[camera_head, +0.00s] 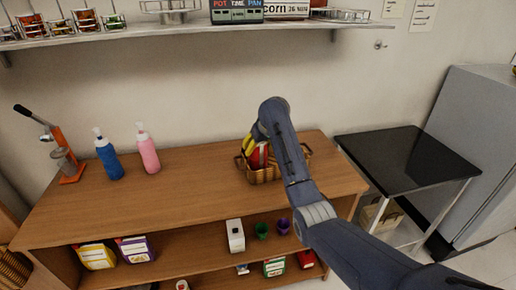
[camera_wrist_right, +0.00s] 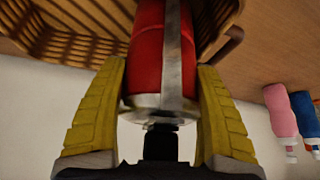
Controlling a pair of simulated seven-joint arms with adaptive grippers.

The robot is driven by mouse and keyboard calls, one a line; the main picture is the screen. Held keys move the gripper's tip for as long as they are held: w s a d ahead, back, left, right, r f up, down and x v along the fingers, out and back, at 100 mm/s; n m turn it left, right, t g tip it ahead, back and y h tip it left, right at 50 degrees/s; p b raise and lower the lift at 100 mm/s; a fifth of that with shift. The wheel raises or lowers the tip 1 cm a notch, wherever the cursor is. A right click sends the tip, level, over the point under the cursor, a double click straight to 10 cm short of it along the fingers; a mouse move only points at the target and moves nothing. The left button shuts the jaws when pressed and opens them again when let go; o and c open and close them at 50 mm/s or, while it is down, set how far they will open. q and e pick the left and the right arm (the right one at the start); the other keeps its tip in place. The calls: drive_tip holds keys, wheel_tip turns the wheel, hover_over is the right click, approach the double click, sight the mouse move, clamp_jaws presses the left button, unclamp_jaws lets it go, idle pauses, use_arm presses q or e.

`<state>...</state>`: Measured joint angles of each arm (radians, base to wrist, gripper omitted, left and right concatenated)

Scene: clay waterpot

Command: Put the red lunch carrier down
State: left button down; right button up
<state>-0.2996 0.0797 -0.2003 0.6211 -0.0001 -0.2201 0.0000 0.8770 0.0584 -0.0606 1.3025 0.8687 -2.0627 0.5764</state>
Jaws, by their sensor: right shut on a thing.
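The red lunch carrier (camera_head: 263,156) is largely hidden behind my right arm in the head view. In the right wrist view it is a red cylinder (camera_wrist_right: 147,50) with a silver band and silver rim. My right gripper (camera_head: 256,150) has its yellow fingers shut on it, one on each side. The carrier is at a wicker basket (camera_head: 264,176) on the wooden counter. The basket weave (camera_wrist_right: 60,42) shows behind the carrier in the right wrist view. Whether the carrier touches the basket's bottom cannot be told. My left gripper is in neither view.
A blue bottle (camera_head: 109,158), a pink bottle (camera_head: 148,152) and an orange press (camera_head: 67,160) stand on the left of the wooden counter (camera_head: 195,190). Its middle is clear. A black-topped table (camera_head: 410,158) stands to the right. A wall shelf (camera_head: 180,38) runs above.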

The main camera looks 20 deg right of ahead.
drive_tip(key=shift+f, duration=0.1)
drive_tip(key=shift+f, duration=0.15)
drive_tip(key=o, duration=1.6)
drive_tip(key=shift+o, duration=0.2)
drive_tip(key=shift+r, duration=0.2)
drive_tip(key=v, duration=1.1)
drive_tip(key=shift+s+r, duration=0.25)
